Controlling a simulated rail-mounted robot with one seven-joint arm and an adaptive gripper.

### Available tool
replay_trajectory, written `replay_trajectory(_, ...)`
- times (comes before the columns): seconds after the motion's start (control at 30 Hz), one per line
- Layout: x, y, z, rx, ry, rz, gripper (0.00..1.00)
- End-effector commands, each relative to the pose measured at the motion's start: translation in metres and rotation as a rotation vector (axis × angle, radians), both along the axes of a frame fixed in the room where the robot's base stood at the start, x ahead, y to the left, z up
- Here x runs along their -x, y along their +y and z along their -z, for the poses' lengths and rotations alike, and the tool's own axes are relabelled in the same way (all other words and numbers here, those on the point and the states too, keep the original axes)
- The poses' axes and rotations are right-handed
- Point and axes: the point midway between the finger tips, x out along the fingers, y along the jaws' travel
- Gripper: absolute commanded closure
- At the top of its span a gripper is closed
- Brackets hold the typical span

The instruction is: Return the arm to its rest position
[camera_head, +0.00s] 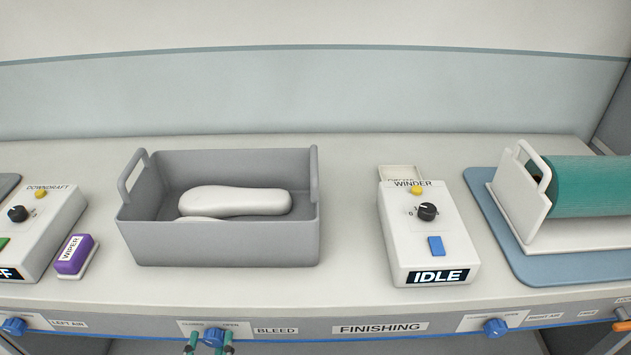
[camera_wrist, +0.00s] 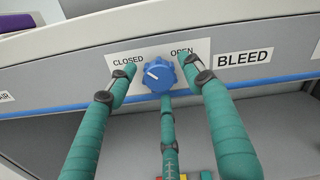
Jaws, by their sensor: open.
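My gripper (camera_wrist: 163,77) has teal wrapped fingers and is open. In the wrist view its two upper fingers stand either side of the blue bleed knob (camera_wrist: 160,76), with a third finger below it. I cannot tell whether any finger touches the knob. The knob sits on a plate marked CLOSED and OPEN, and its white mark points left, towards CLOSED. In the head view the knob (camera_head: 214,337) is at the bottom edge, and only the tips of my gripper (camera_head: 209,344) show there. The rest of the arm is hidden.
On the bench above stand a grey bin (camera_head: 220,243) holding pale insoles (camera_head: 235,201), a winder box (camera_head: 428,230) reading IDLE, a purple wiper (camera_head: 74,254) and a teal roll (camera_head: 592,187) on a stand. Other blue knobs (camera_head: 496,328) line the front panel. The air above the bench is clear.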

Motion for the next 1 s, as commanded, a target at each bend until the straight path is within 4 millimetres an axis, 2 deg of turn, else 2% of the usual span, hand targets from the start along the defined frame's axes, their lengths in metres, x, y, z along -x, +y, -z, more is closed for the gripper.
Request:
replay_trajectory(0.4,0.000,0.000,0.004,-0.534,0.010,0.001,0.49)
replay_trajectory(0.6,0.000,0.001,0.004,-0.739,0.014,0.001,0.49)
replay_trajectory(0.8,0.012,0.001,0.000,-0.778,0.015,-0.003,0.49)
replay_trajectory(1.0,0.016,0.000,0.000,-0.777,0.013,0.000,0.49)
